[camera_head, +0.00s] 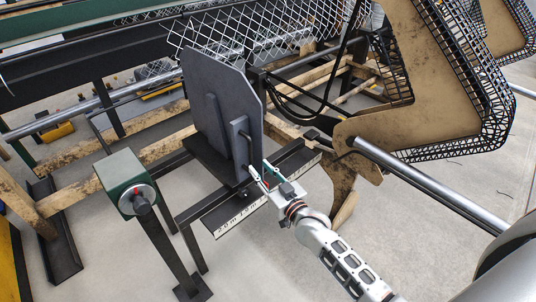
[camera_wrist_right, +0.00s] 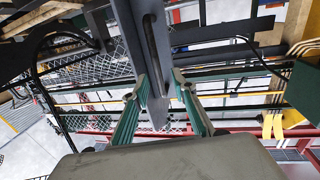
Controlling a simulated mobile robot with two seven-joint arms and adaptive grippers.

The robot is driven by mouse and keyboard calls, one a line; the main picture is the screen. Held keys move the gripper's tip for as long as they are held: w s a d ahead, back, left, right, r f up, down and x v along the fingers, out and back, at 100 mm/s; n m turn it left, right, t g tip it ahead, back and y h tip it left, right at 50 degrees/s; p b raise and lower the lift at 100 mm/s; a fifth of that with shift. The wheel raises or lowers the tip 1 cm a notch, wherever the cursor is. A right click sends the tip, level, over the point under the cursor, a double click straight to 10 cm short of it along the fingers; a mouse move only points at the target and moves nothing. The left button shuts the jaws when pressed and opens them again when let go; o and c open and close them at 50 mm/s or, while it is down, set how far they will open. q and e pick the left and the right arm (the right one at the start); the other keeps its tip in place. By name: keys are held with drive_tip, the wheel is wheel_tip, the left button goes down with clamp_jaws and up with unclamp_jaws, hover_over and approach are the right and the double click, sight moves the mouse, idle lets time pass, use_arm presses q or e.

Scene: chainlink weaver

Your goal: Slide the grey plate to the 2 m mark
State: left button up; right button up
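The grey plate (camera_head: 222,95) stands upright with cut upper corners on a dark rail, and a bar handle (camera_head: 239,148) is on its near face. A white scale strip (camera_head: 258,202) on the rail's near side carries marks; the one at its left end seems to read 2.0 m. The plate stands behind the strip. My right gripper (camera_head: 262,177) is at the handle's lower end. In the right wrist view its two green-sided fingers (camera_wrist_right: 160,82) are apart, with a grey upright part, apparently the handle or plate (camera_wrist_right: 137,28), between them. Contact is unclear. My left gripper is not visible.
A green box with a round dial (camera_head: 127,184) stands on a dark post left of the plate. Chain-link mesh (camera_head: 235,30) hangs behind. A large tan machine frame (camera_head: 425,85) and a steel tube (camera_head: 430,185) are at right.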

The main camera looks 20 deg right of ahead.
sight(252, 156)
drive_tip(key=w, duration=0.2)
drive_tip(key=w+b, duration=0.1)
drive_tip(key=w, duration=0.3)
drive_tip(key=shift+w+a+r+b, duration=0.1)
drive_tip(key=shift+w+a+b, duration=0.15)
drive_tip(key=shift+w+b, duration=0.1)
drive_tip(key=shift+w+a+r, duration=0.1)
drive_tip(key=shift+w+r, duration=0.05)
drive_tip(key=shift+w, duration=0.65)
clamp_jaws()
